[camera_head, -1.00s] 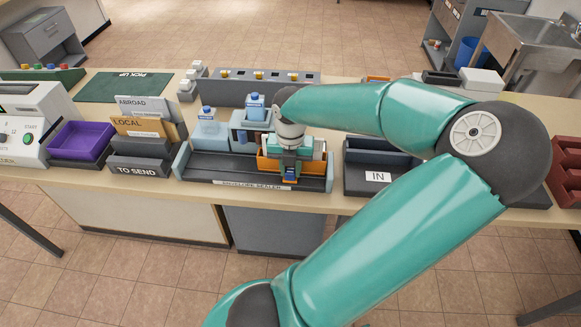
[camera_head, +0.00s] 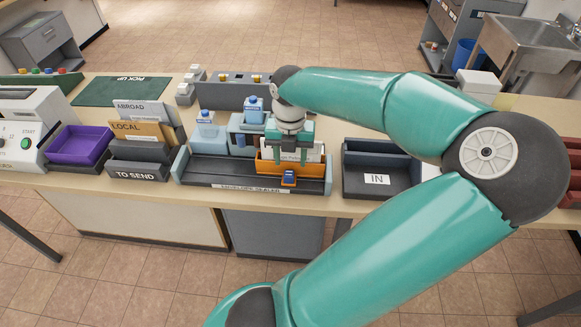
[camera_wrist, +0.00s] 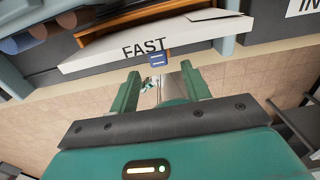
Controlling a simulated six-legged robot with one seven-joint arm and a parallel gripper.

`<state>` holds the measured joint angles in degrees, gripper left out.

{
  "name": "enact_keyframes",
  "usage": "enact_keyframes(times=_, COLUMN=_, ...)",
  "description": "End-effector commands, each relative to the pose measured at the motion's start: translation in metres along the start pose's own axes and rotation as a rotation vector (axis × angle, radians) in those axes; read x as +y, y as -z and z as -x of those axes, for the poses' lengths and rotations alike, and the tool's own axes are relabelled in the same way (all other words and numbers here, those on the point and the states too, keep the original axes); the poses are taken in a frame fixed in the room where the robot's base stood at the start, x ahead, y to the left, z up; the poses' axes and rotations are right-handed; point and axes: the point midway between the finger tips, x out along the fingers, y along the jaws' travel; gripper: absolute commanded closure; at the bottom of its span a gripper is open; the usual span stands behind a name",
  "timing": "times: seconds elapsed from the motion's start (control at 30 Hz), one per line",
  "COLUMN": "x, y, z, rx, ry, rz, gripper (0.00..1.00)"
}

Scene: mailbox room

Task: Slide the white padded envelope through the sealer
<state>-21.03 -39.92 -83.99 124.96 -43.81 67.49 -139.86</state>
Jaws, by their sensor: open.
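The envelope sealer (camera_head: 215,187) is a long dark tray with pale blue end walls on the counter. An orange holder (camera_head: 263,165) with a blue tab (camera_head: 289,179) on its front sits in its right part. A white piece with print (camera_head: 307,153), perhaps the white padded envelope, shows at the holder, partly hidden by my gripper. In the wrist view a white strip marked FAST (camera_wrist: 105,57) crosses in front of orange. My gripper (camera_head: 290,162) is open and empty above the holder; the blue tab lies just beyond its fingertips (camera_wrist: 158,74).
Two blue-capped bottles (camera_head: 206,130) stand behind the sealer's left part. The IN tray (camera_head: 355,186) is close on the right. The TO SEND rack (camera_head: 140,170) and purple tray (camera_head: 80,147) are on the left. A grey panel (camera_head: 215,96) stands behind.

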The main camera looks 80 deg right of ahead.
Motion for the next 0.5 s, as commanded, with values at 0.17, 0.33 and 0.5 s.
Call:
enact_keyframes(times=0.17, x=0.000, y=-0.001, z=0.041, rx=-0.004, ry=0.001, rz=-0.003, gripper=0.53)
enact_keyframes(times=0.33, x=0.000, y=-0.001, z=0.069, rx=-0.002, ry=0.001, rz=-0.002, gripper=0.53)
enact_keyframes(times=0.5, x=0.000, y=0.000, z=0.081, rx=-0.001, ry=0.002, rz=-0.001, gripper=0.53)
